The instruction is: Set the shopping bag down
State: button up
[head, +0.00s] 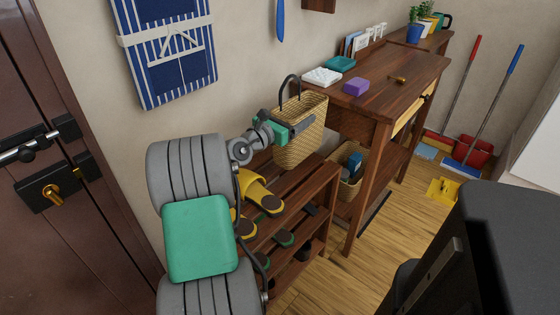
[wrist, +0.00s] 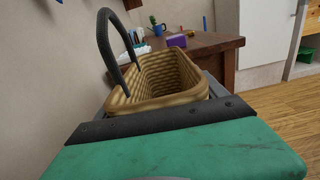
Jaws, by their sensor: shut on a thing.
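The shopping bag (head: 306,137) is a woven straw basket with a dark arched handle. In the head view it is upright at the far end of the top of the shoe rack (head: 318,178); I cannot tell whether its base touches the rack. My gripper (head: 301,124) is at the bag's near left side, shut on it. In the wrist view the bag (wrist: 165,75) is open at the top, with its handle standing up, right in front of my gripper (wrist: 165,118). The fingertips are largely hidden.
Yellow sandals (head: 262,195) lie on the rack nearer me, with more shoes below. A wooden table (head: 385,88) stands right behind the bag, holding a purple box (head: 356,87) and a white stack (head: 322,76). Another basket (head: 348,187) sits under the table. The floor at right is partly clear.

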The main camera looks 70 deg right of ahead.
notch_tip(320, 180, down, 7)
jog(key=shift+f+b, duration=0.1)
jog(key=shift+b, duration=0.95)
jog(key=shift+r, duration=0.2)
jog(key=shift+f, duration=0.1)
jog(key=o, duration=2)
jog(key=shift+f, duration=0.1)
jog(key=shift+a, duration=0.15)
jog(key=p+v, duration=0.2)
jog(key=v, duration=0.9)
jog(key=shift+w+a, duration=0.2)
jog(key=shift+a, duration=0.15)
